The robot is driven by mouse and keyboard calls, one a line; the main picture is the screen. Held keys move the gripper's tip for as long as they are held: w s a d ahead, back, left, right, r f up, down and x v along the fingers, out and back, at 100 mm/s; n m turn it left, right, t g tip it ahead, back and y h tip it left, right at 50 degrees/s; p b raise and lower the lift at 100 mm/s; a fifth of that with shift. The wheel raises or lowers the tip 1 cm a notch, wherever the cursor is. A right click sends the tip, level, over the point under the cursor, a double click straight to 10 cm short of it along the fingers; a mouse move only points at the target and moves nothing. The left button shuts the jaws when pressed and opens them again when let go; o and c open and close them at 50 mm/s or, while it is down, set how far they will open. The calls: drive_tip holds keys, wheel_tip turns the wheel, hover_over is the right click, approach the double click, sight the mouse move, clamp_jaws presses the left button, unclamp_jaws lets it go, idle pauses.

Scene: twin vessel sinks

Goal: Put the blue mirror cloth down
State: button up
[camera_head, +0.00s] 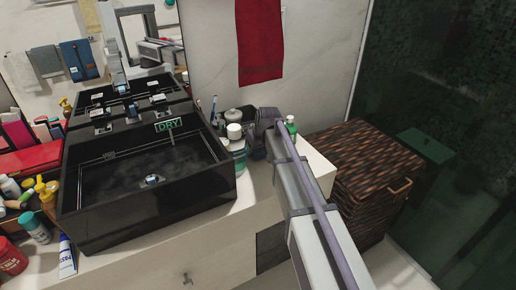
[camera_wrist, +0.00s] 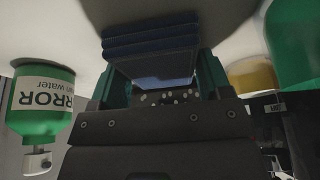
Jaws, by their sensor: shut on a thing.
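The blue mirror cloth (camera_wrist: 150,38) is a dark navy folded stack in the wrist view. It sits between the fingertips of my gripper (camera_wrist: 160,76), which is shut on it. In the head view my gripper (camera_head: 261,125) is over the counter just right of the black sink. The cloth cannot be made out there, and my arm covers part of that spot. Whether the cloth touches the counter cannot be told.
A green and white mirror spray bottle (camera_wrist: 40,102) stands close on the left in the wrist view. Jars (camera_head: 235,140) and a green bottle (camera_head: 290,126) flank the gripper. The black sink (camera_head: 100,225) is left; a wicker hamper (camera_head: 370,170) is right.

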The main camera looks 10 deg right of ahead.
drive_tip(key=o, duration=0.9)
drive_tip(key=shift+f, duration=0.1)
drive_tip(key=p+v, duration=1)
drive_tip(key=v, duration=0.1)
drive_tip(key=s+m+g, duration=0.1)
drive_tip(key=s, duration=0.8)
drive_tip(key=s+f+m+g, duration=0.1)
drive_tip(key=s, duration=0.7)
drive_tip(key=s+a+m+g+h, duration=0.1)
drive_tip(key=s+g, duration=0.1)
drive_tip(key=s, duration=0.7)
drive_tip(key=shift+s+f, duration=0.2)
drive_tip(key=shift+s, duration=0.1)
wheel_tip(320, 180, up, 5)
drive_tip(key=p, duration=0.5)
